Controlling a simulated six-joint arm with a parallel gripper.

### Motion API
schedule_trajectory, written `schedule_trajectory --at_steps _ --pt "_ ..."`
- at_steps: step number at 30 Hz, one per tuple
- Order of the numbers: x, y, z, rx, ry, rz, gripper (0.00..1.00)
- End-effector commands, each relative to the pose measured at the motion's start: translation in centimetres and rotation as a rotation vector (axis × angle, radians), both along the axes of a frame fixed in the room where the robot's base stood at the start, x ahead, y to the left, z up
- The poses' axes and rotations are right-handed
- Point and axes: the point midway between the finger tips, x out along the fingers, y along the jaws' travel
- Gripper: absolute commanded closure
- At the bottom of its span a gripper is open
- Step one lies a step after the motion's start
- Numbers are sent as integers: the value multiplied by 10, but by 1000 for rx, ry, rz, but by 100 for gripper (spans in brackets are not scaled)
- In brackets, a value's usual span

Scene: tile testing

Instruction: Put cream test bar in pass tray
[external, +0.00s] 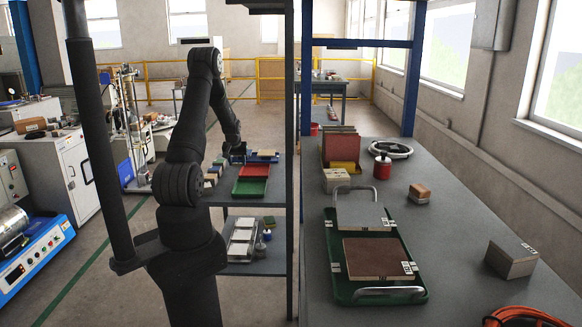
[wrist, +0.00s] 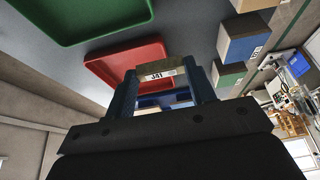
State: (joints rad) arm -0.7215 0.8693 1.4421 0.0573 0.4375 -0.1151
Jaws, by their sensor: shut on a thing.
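My gripper (wrist: 160,72) is shut on the cream test bar (wrist: 157,66), whose labelled end shows between its two blue fingers in the wrist view. The rest of the bar is hidden behind the gripper. The gripper holds it near the red tray (wrist: 103,66). A green tray (wrist: 66,34) lies beside the red one. Nothing shows which of them is the pass tray. In the external view my gripper (external: 237,150) is small, at the back of the shelf, behind the red tray (external: 255,170) and the green tray (external: 250,187); the bar is unclear there.
A blue-faced bar (wrist: 242,45) and a green-faced bar (wrist: 228,78) stand on the shelf right of the red tray in the wrist view. A dark upright post (external: 294,110) stands right of the shelf. The right bench (external: 455,255) holds several tiles and a large green tray (external: 340,285).

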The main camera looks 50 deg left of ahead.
Motion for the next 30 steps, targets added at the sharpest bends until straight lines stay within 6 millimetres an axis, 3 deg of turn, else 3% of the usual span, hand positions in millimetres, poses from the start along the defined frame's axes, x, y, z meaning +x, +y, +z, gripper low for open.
schedule_trajectory --at_steps 4,9,14,21,30 --pt "-9 33 -21 -1 1 3 72" --pt "-14 54 -33 0 0 1 72" --pt "-14 58 -40 0 1 -2 72" --pt "-15 58 -73 -2 2 -2 72" --pt "-14 58 -76 1 1 -2 72"
